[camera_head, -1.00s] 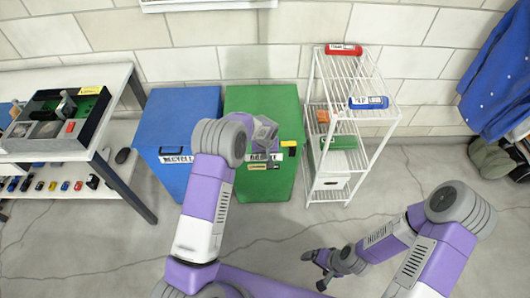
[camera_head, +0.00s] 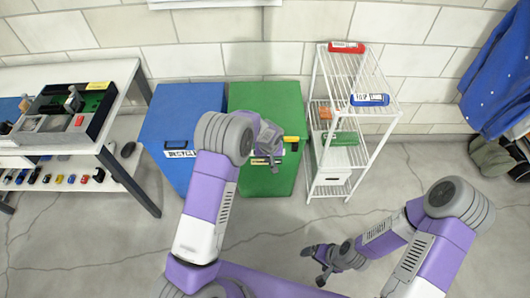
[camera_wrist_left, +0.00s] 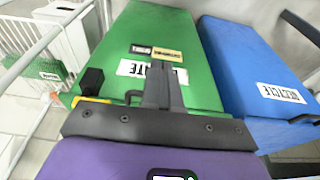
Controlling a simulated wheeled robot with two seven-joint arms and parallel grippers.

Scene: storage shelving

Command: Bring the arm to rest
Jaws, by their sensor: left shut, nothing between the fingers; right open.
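My left arm reaches over the green bin (camera_head: 255,96) in the head view. My left gripper (camera_head: 272,160) is shut and empty above that bin's front, and its closed fingers also show in the left wrist view (camera_wrist_left: 160,85), in front of the bin's label. My right gripper (camera_head: 320,264) is open and empty above the bare floor, right of centre. My right arm is bent at the lower right.
A blue recycle bin (camera_head: 185,115) stands left of the green one. A small yellow-and-black thing (camera_head: 294,139) shows by the green bin. A workbench (camera_head: 122,72) is at left.

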